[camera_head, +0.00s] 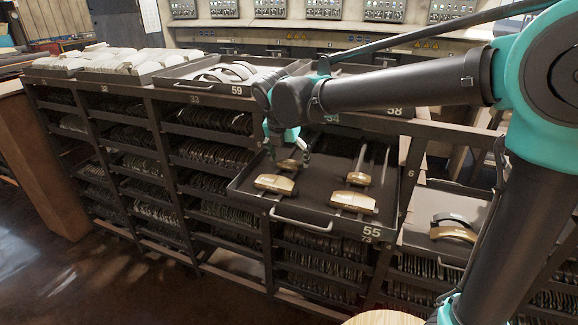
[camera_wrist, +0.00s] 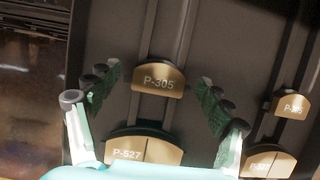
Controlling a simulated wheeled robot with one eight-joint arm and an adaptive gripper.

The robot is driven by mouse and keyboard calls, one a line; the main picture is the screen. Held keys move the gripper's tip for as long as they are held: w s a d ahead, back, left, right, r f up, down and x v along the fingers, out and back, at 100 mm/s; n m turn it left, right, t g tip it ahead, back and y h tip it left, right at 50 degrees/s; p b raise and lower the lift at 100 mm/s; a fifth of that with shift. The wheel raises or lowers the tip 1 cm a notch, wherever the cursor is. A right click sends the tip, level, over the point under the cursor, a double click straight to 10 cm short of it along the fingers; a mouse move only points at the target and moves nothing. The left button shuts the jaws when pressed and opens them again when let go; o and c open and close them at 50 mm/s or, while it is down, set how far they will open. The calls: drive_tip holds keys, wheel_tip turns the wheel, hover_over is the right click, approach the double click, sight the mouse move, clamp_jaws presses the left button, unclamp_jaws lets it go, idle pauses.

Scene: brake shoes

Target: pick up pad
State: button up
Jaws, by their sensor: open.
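A gold pad marked P-305 (camera_wrist: 158,80) lies in the open drawer tray, between my gripper's spread fingers (camera_wrist: 158,92) in the wrist view. In the head view this pad (camera_head: 287,165) is at the tray's back left, just below my open, empty gripper (camera_head: 288,148). A larger pad marked P-527 (camera_wrist: 146,151) lies nearer the tray's front handle, also in the head view (camera_head: 275,184). A second P-305 pad (camera_wrist: 291,105) and a second P-527 pad (camera_wrist: 268,164) lie to the right. The fingers appear apart from the pad; exact height is unclear.
The pulled-out tray numbered 55 (camera_head: 315,214) has raised rims and lengthwise rails. A rack (camera_head: 200,155) of filled shelves stands left. Tray 59 (camera_head: 200,86) sits on top. Another tray at right holds a curved shoe (camera_head: 452,232).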

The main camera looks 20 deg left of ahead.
drive_tip(key=shift+c, duration=0.4)
drive_tip(key=c, duration=1.3)
